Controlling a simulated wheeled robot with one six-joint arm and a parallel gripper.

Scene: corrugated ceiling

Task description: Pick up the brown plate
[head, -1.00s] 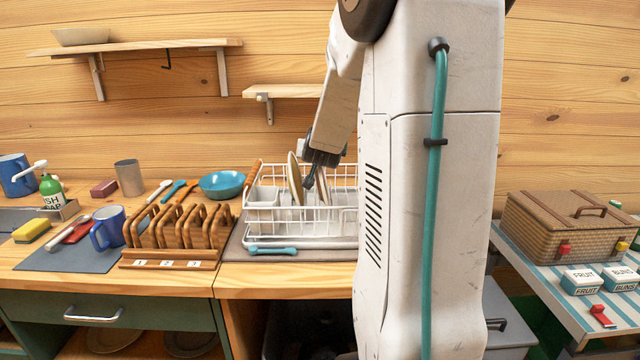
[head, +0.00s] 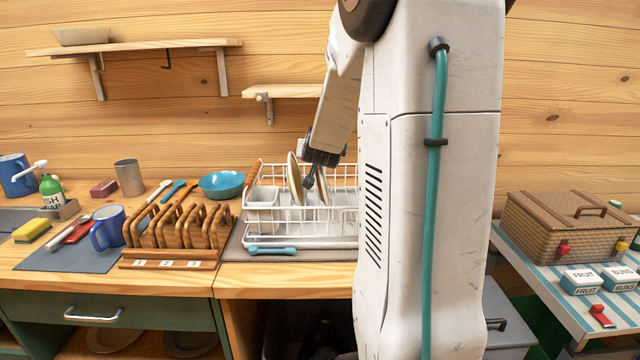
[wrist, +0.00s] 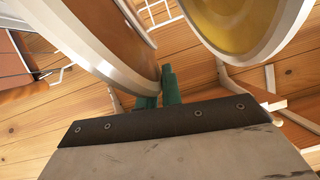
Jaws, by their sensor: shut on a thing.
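The brown plate (wrist: 112,35), with a pale rim, fills the upper left of the wrist view. My gripper (wrist: 158,88) has its green fingers at the plate's lower rim, shut on it. A yellow plate (wrist: 235,22) with a white rim stands apart to the right in the wrist view. In the head view, my gripper (head: 309,183) is low in the white dish rack (head: 305,228), among upright plates. One plate (head: 294,178) shows just left of the fingers. From that view I cannot tell which plate is the brown one.
A wooden slotted rack (head: 175,232) numbered 1, 2, 3 stands left of the dish rack. A blue bowl (head: 221,184), a metal cup (head: 129,177) and a blue mug (head: 108,228) are also on the counter. A small wall shelf (head: 290,91) hangs above the dish rack.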

